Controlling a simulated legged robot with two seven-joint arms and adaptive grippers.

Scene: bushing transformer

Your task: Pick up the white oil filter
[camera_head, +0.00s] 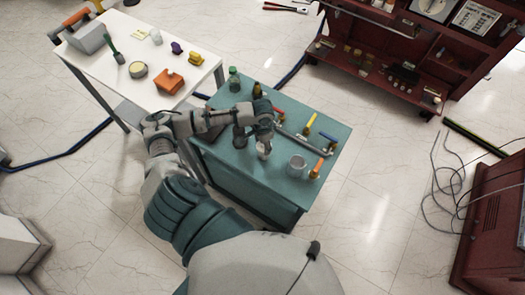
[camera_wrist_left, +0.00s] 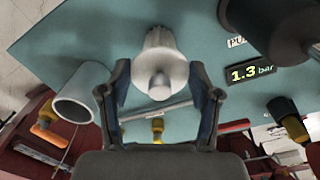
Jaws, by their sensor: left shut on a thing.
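The white oil filter (camera_wrist_left: 160,55) sits between the two fingers of my left gripper (camera_wrist_left: 162,95) in the left wrist view, with its ribbed body and rounded end showing. In the head view my left gripper (camera_head: 263,133) is over the teal table, and a small part of the white oil filter (camera_head: 263,150) shows just below it. The gripper is shut on the filter. I cannot tell whether the filter touches the tabletop. My right gripper is not in view.
A dark body and a "1.3 bar" display (camera_wrist_left: 250,74) are close on the right in the wrist view. A white table (camera_head: 80,58) stands at the left.

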